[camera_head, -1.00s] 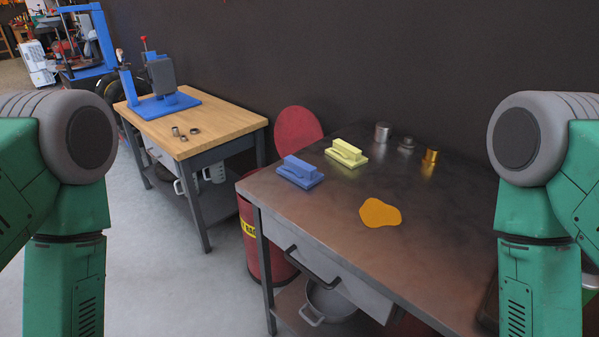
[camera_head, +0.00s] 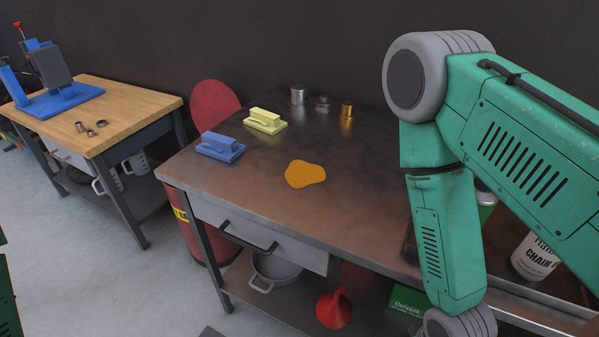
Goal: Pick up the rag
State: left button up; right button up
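The rag (camera_head: 305,174) looks like a flat, orange, rounded patch. It lies on the dark metal workbench (camera_head: 270,200), near the middle of its top. My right arm comes in from the right and bends down over the right part of the bench. Its gripper is below the picture and does not show. Of my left arm only a small green piece shows at the lower left edge, and its gripper is out of view. Nothing touches the rag.
A blue block with a handle (camera_head: 220,147) and a yellow one (camera_head: 265,121) stand left of and behind the rag. Small metal cylinders (camera_head: 298,96) and a gold one (camera_head: 346,109) are at the back. A white bottle (camera_head: 533,255) is at the right. A wooden table (camera_head: 125,115) stands left.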

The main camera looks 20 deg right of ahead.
aim_at(222, 147)
jog(key=i+j, duration=0.15)
jog(key=j, duration=0.15)
jog(key=i+j, duration=0.15)
jog(key=j, duration=0.15)
jog(key=i+j, duration=0.15)
jog(key=i+j+z, duration=0.1)
jog(key=j+z, duration=0.3)
jog(key=i+j+z, duration=0.1)
jog(key=j+z, duration=0.65)
